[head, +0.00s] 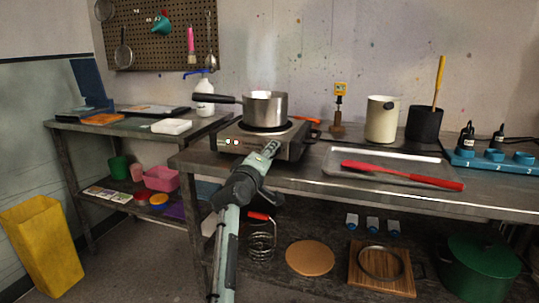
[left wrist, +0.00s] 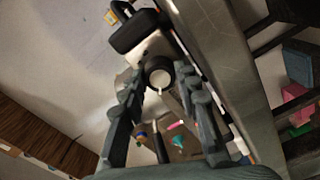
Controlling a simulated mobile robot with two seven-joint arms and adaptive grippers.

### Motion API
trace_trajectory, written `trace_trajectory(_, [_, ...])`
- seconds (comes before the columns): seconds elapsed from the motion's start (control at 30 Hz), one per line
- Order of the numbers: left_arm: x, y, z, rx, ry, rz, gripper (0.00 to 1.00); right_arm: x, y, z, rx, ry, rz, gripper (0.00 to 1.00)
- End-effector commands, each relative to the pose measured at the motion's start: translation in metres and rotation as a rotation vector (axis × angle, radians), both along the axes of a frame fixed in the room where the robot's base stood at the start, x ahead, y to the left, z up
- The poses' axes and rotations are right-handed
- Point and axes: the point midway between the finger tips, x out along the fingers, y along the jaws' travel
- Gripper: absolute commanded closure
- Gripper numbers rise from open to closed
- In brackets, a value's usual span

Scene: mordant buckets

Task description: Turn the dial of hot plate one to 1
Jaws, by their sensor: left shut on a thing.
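The hot plate (head: 232,140) stands on the workbench with a metal saucepan (head: 266,109) on top; the saucepan's black handle points left. Small red-lit marks show on the left of its front. My left gripper (head: 270,149) reaches up to the hot plate's front and covers the dial in the head view. In the left wrist view the round black dial (left wrist: 160,74), with a pale mark on its face, sits between the fingers of my left gripper (left wrist: 158,88), which is shut on it. I cannot read the dial's setting. My right gripper is not in view.
To the right, a metal tray (head: 335,167) holds a red spatula (head: 400,175). A cream pot (head: 382,119), a black pot (head: 424,124) and a blue rack of bottles (head: 490,160) stand behind and beyond it. A yellow bin (head: 42,240) stands on the floor at left.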

Motion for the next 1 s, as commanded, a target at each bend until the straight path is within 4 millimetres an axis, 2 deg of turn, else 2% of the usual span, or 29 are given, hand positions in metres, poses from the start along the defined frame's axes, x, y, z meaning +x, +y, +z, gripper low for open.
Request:
trace_trajectory(0.17, [-0.0001, -0.0005, 0.0001, 0.001, 0.0, -0.001, 0.98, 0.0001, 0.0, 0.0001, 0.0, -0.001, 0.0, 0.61])
trace_trajectory(0.2, [-0.0001, -0.0005, 0.0001, 0.001, 0.0, -0.001, 0.66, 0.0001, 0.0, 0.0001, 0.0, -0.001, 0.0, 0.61])
trace_trajectory(0.33, [0.0, -0.0004, 0.0001, 0.001, 0.0, 0.0, 0.49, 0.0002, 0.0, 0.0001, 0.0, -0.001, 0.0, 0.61])
trace_trajectory(0.83, [0.0, 0.0, -0.0003, 0.016, -0.005, 0.0, 0.48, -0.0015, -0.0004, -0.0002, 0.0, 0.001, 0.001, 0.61])
trace_trajectory(1.0, [0.0, 0.0003, -0.0006, 0.156, -0.05, 0.0, 0.48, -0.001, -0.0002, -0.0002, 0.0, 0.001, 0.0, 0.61])
